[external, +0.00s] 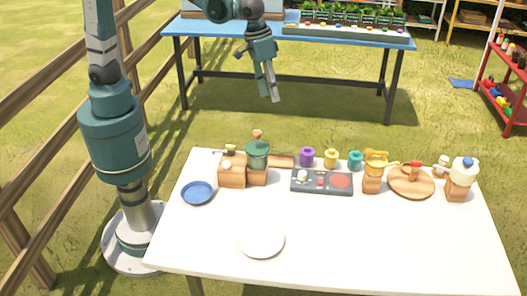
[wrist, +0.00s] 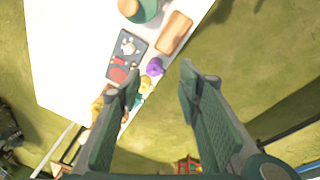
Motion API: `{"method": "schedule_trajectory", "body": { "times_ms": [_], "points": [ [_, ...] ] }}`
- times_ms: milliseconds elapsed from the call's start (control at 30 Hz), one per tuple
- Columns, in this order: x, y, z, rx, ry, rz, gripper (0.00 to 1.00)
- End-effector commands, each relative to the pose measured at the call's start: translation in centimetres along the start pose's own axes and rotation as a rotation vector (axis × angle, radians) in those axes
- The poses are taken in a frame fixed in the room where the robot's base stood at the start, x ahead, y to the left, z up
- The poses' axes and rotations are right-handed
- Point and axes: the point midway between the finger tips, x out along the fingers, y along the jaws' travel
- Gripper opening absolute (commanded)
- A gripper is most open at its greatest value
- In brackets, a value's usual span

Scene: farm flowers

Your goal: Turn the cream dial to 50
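A dark control panel (external: 321,188) lies on the white table, towards its back edge. A cream dial (external: 302,175) sits at its left end, and a red round patch is at its right end. The dial's number markings are too small to read. In the wrist view, the panel (wrist: 115,60) is at upper left with the pale dial (wrist: 128,46) on it. My gripper (external: 271,92) hangs in the air behind and above the table, well away from the panel. In the wrist view, my gripper (wrist: 160,80) has its two fingers spread, with nothing held between them.
Purple (external: 307,156), yellow (external: 331,158) and teal (external: 355,160) pots stand behind the panel. Wooden blocks with a green-topped item (external: 257,155) stand to its left. A yellow item (external: 375,162) and round wooden board (external: 411,190) are right. The table front is mostly clear around a white plate (external: 261,240).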

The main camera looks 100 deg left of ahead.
Motion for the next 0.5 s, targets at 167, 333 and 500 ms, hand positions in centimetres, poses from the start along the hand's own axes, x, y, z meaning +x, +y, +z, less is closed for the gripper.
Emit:
{"method": "schedule_trajectory", "body": {
  "times_ms": [167, 333, 500],
  "points": [
    [2.7, 2.1, -1.1, -0.04, -0.027, -0.018, 0.35],
    [5.3, 4.0, -1.9, -0.08, -0.051, -0.037, 0.35],
    [8.2, 5.8, -2.6, -0.118, -0.074, -0.058, 0.35]
  ]
}}
